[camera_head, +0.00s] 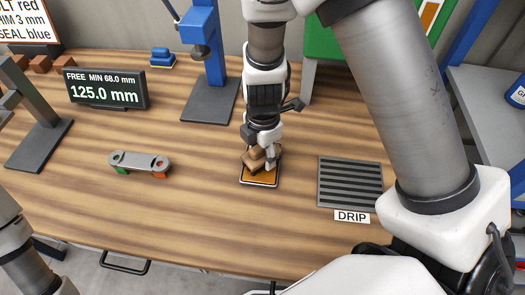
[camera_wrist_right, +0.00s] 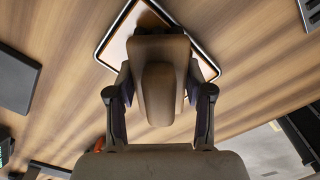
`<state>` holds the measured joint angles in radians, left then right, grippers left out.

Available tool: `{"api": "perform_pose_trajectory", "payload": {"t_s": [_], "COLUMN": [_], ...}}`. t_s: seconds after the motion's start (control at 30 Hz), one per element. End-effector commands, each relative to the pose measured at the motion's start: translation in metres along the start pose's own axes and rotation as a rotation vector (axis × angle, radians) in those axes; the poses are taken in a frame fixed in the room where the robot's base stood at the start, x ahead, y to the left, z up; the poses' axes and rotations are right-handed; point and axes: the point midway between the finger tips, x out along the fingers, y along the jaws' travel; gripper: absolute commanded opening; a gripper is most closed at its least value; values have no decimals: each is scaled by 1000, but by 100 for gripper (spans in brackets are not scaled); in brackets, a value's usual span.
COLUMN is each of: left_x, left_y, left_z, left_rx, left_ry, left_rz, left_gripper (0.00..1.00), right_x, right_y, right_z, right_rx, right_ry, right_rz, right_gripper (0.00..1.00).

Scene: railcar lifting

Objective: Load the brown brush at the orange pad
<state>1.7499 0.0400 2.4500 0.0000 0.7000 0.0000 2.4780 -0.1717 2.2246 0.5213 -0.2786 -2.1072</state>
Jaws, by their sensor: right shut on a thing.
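The brown brush (camera_head: 254,162) is in my right gripper (camera_head: 261,150), at the orange pad (camera_head: 260,180) on the wooden table. In the right wrist view the brush (camera_wrist_right: 158,90) sits between the two fingers of the right gripper (camera_wrist_right: 158,105), which are shut on it. The pad's pale-rimmed edge (camera_wrist_right: 105,45) shows just beyond the brush in that view. I cannot tell whether the brush touches the pad. My left arm shows only at the lower left edge of the head view, and its gripper is out of sight.
A grey slatted drip tray (camera_head: 350,183) lies right of the pad. A grey link with two holes (camera_head: 139,162) lies to the left. A display reading 125.0 mm (camera_head: 106,92) and a blue press stand (camera_head: 210,100) stand behind. The table between link and pad is clear.

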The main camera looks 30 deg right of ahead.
Motion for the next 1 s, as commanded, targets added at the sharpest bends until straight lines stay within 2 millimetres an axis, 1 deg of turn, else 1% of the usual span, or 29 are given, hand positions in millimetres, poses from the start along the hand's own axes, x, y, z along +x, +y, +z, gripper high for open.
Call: {"api": "perform_pose_trajectory", "payload": {"t_s": [1.0], "left_x": [7], "left_y": [0], "left_z": [0], "left_rx": [0], "left_ry": [0], "left_rz": [0], "left_gripper": [0], "right_x": [2], "right_y": [0], "right_z": [0], "right_rx": [-1], "right_ry": [0], "right_rz": [-2], "right_gripper": [24]}}
